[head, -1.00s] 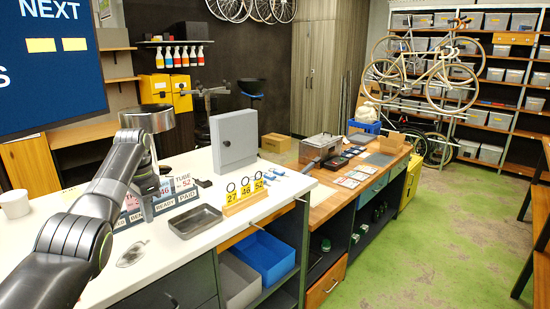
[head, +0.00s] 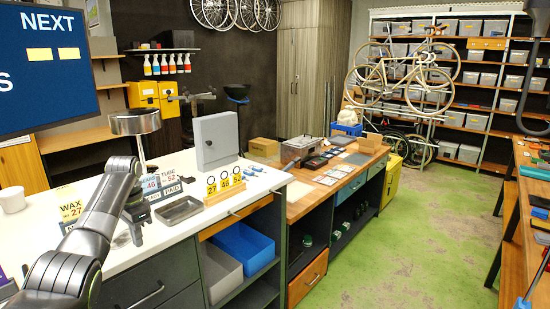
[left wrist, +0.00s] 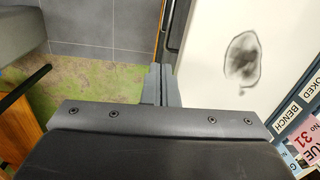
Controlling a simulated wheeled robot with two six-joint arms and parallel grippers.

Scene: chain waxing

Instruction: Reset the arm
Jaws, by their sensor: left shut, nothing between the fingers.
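My left arm comes in from the lower left in the head view. My left gripper (head: 137,236) points down near the front of the white counter (head: 175,236), partly hidden by its own arm. In the left wrist view its fingers (left wrist: 161,72) are together with nothing between them, beside the counter edge. A dark smudged ring (left wrist: 241,60) on the white top lies to their right. My right gripper is not in view.
A metal tray (head: 180,211), number tags (head: 224,184) and a grey box (head: 216,139) stand on the counter. Sign cards (head: 160,180) and a round metal head on a stand (head: 135,122) are close behind my arm. Green floor (head: 410,240) is clear at right.

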